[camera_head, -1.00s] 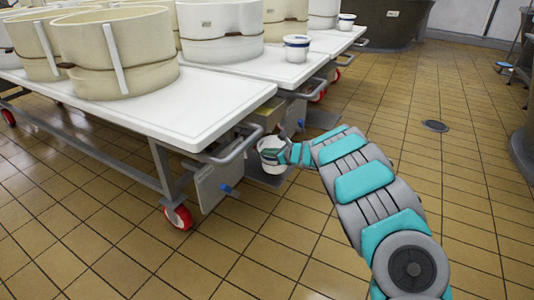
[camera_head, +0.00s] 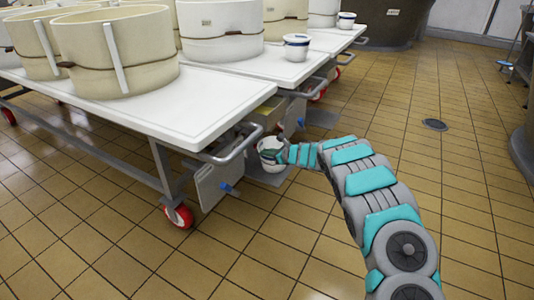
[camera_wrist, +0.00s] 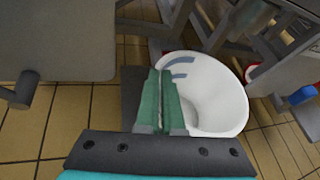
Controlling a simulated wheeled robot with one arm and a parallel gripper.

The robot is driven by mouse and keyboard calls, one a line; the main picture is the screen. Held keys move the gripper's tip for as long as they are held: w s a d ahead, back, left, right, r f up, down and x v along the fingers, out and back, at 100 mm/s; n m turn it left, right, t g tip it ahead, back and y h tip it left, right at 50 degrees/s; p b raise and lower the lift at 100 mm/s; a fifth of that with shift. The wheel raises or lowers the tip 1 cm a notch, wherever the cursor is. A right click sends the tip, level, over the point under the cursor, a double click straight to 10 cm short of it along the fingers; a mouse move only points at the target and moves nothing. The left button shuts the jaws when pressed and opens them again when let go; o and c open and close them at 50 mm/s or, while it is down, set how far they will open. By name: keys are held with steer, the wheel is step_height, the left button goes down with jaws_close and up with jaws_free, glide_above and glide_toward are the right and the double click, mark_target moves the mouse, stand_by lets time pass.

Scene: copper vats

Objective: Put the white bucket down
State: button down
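The white bucket (camera_head: 267,145) hangs or stands low beside the front trolley's right end, below the tabletop. In the wrist view the bucket (camera_wrist: 215,98) is open at the top, with grey-blue marks on its inner wall. My gripper (camera_head: 279,154) is at the bucket's side in the head view. In the wrist view its green fingers (camera_wrist: 160,98) are close together with the bucket's left rim between them, one finger inside and one outside. I cannot tell whether the bucket's base touches what lies beneath it.
The front white-topped trolley (camera_head: 215,108) carries large cream moulds (camera_head: 116,55). A second white bucket with blue bands (camera_head: 296,48) stands on the trolley behind. A grey plate (camera_head: 266,178) lies low under the bucket. Tiled floor (camera_head: 460,180) is open to the right, with a drain (camera_head: 435,125).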

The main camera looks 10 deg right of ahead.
steer(key=shift+f, duration=0.1)
steer(key=c, duration=1)
jaws_free()
steer(key=shift+c, duration=0.2)
steer(key=shift+r, duration=0.2)
steer(key=v, duration=1.2)
